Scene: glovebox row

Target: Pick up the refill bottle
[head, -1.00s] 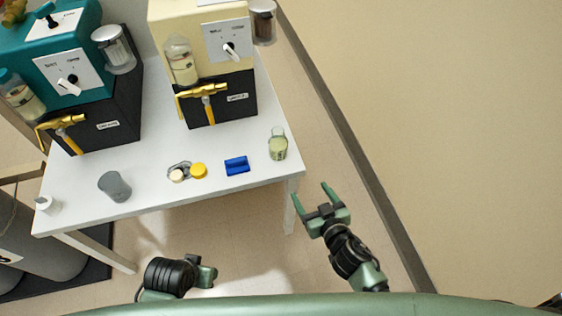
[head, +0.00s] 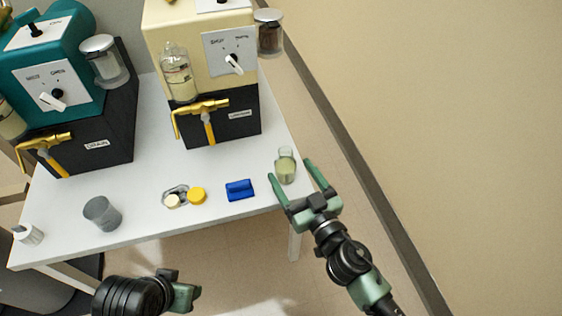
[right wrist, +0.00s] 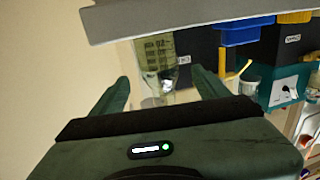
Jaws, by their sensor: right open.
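The refill bottle (head: 286,168), clear with pale green liquid, stands at the right front corner of the white table. It also shows in the right wrist view (right wrist: 157,60), upside down in the picture and between the finger lines. My right gripper (head: 290,171) is open, its two green fingers pointing at the bottle, one at each side in the picture. Whether the fingers touch it I cannot tell. In the right wrist view the gripper (right wrist: 160,82) holds nothing. My left gripper (head: 186,292) is low in the head view, away from the table top; its fingers are unclear.
A blue block (head: 240,189), a yellow cap (head: 197,195), a small dish (head: 175,196) and a grey cup (head: 102,213) lie left of the bottle. A small white bottle (head: 28,234) is far left. Cream (head: 205,60) and teal (head: 40,75) dispensers stand behind. Open floor lies right.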

